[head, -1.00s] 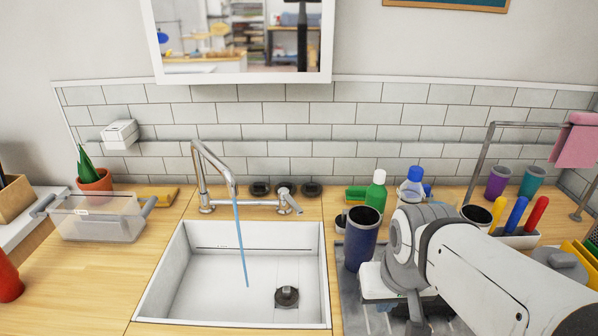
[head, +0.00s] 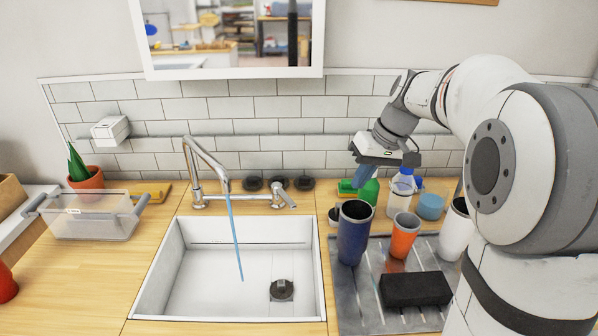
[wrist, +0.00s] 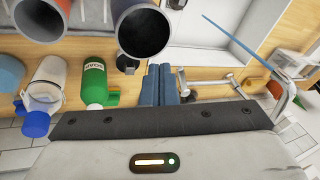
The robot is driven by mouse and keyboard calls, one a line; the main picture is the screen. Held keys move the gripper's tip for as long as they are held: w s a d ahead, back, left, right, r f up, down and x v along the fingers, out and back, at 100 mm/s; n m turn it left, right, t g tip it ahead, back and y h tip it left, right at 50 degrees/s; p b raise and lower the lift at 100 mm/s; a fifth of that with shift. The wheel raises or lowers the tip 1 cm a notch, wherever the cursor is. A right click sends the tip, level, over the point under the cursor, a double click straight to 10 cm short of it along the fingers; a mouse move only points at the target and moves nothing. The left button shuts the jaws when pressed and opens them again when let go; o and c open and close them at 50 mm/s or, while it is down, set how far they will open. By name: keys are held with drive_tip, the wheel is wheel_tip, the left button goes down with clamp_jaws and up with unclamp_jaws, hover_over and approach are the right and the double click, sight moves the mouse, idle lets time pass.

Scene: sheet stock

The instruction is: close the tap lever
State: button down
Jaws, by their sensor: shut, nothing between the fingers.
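The chrome tap (head: 198,165) stands behind the white sink (head: 160,270), with a blue stream of water (head: 235,240) running from its spout into the basin. Its lever (head: 286,197) is at the right end of the tap base, slanting toward the front right. My gripper (head: 359,176) is shut and empty, with blue fingers pointing down, right of the lever and apart from it, above the green bottle area. In the wrist view the shut fingers (wrist: 160,84) show close to the lever (wrist: 185,84) in the picture; the gap in depth is hard to judge.
A dark blue tumbler (head: 355,232), an orange cup (head: 404,235) and a black block (head: 415,289) stand on the grey drying mat (head: 365,312). A green soap bottle (wrist: 95,82) and a blue-capped bottle (head: 402,188) stand behind. The sink's left side is clear.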

sight(284, 196)
drive_tip(key=w+d+f+n+y, duration=0.1)
drive_tip(key=w+n+y, duration=0.1)
drive_tip(key=w, duration=0.6)
drive_tip(key=w+d+n+y, duration=0.1)
drive_tip(key=w+d+n, duration=0.1)
drive_tip(key=w, duration=0.5)
drive_tip(key=shift+y, duration=0.3)
drive_tip(key=p+x, duration=0.4)
drive_tip(key=x, duration=1.6)
drive_tip(key=a, duration=0.1)
drive_tip(key=s+a+p, duration=0.1)
drive_tip(key=shift+s+a+r, duration=0.1)
drive_tip(key=shift+s+a, duration=0.25)
drive_tip(key=shift+a, duration=0.35)
drive_tip(key=shift+d, duration=0.1)
